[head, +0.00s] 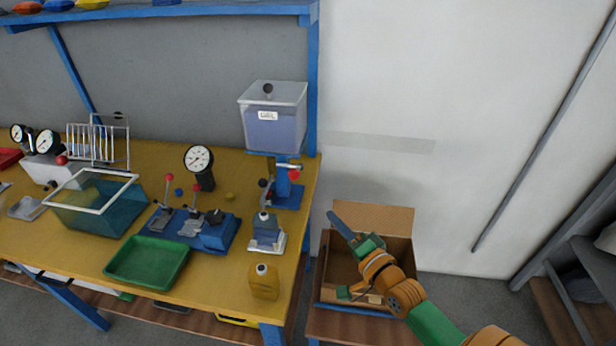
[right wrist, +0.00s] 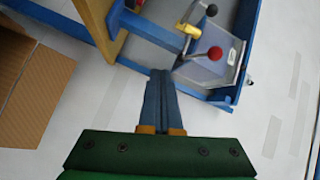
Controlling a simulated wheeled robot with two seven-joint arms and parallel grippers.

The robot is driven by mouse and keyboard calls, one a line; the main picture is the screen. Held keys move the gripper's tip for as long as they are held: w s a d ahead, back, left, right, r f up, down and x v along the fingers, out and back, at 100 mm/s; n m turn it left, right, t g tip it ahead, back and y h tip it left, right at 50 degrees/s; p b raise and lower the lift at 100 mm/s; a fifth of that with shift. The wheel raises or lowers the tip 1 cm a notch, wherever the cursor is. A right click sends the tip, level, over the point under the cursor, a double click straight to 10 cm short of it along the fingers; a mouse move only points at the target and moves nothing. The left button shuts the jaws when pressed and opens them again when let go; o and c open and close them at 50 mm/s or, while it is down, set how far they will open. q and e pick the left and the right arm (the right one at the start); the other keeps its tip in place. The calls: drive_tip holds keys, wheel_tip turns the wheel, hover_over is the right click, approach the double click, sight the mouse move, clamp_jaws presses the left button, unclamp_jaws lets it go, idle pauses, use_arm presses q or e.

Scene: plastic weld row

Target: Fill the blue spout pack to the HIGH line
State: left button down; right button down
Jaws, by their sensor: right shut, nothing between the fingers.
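The blue spout pack (head: 266,230) stands upright, with a pale cap, on a small white stand near the table's right edge. A HIGH line on it is too small to make out. Behind it, a clear tank (head: 273,125) of bluish liquid sits above a blue stand with a brass tap and a red-knobbed lever (head: 294,175). In the right wrist view the red knob (right wrist: 214,53) lies beyond my fingertips. My right gripper (head: 334,217) is shut and empty, right of the table, apart from the pack and tap. Its blue fingers (right wrist: 162,80) are together. My left gripper is not in view.
A yellow spout pack (head: 264,285) stands at the front right of the yellow table. A green tray (head: 148,262), a blue fixture with levers and a teal bin (head: 95,205) lie further left. An open cardboard box (head: 385,220) is behind and below my right gripper.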

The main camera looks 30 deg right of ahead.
wheel_tip(320, 180, up, 7)
drive_tip(key=d+m+t, duration=0.1)
drive_tip(key=m+t, duration=0.1)
drive_tip(key=shift+d+r+m+t, duration=0.15)
drive_tip(key=shift+d+m+t, duration=0.1)
drive_tip(key=shift+m+t, duration=0.15)
drive_tip(key=w+r+p, duration=0.1)
drive_tip(key=w+r, duration=0.1)
drive_tip(key=w, duration=0.8)
drive_tip(key=a+p, duration=0.1)
drive_tip(key=a, duration=0.1)
drive_tip(key=s+a+f+p, duration=0.1)
drive_tip(key=shift+s+a+p, duration=0.1)
drive_tip(key=shift+a+p, duration=0.05)
drive_tip(key=shift+p, duration=0.15)
drive_tip(key=shift+f, duration=0.15)
